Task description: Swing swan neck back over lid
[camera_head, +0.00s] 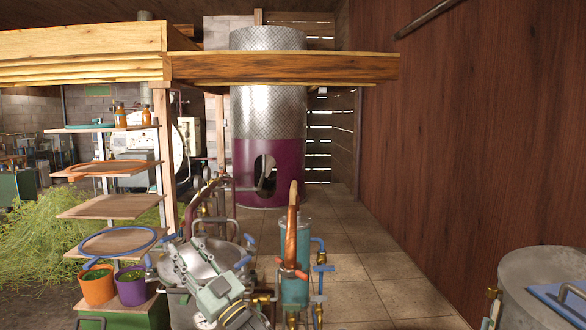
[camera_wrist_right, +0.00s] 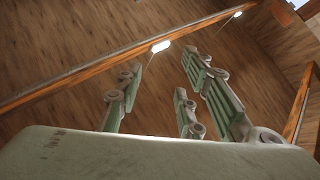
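The copper swan neck (camera_head: 291,225) stands upright on the teal condenser (camera_head: 295,261) in the head view. It shows almost edge-on, to the right of the pot. The metal lid (camera_head: 172,269) of the pot is partly hidden behind my right gripper (camera_head: 200,262). A second brown curved pipe (camera_head: 192,208) rises behind the lid; I cannot tell what it joins. My right gripper is in front of the pot, apart from the swan neck in the picture. In the right wrist view its fingers (camera_wrist_right: 160,95) are spread and point up, with nothing between them. My left gripper is not in view.
An orange pot (camera_head: 97,288) and a purple pot (camera_head: 132,289) stand at left, near shelves (camera_head: 110,206). A metal vessel (camera_head: 541,285) is at lower right. The tiled floor (camera_head: 370,266) between is clear.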

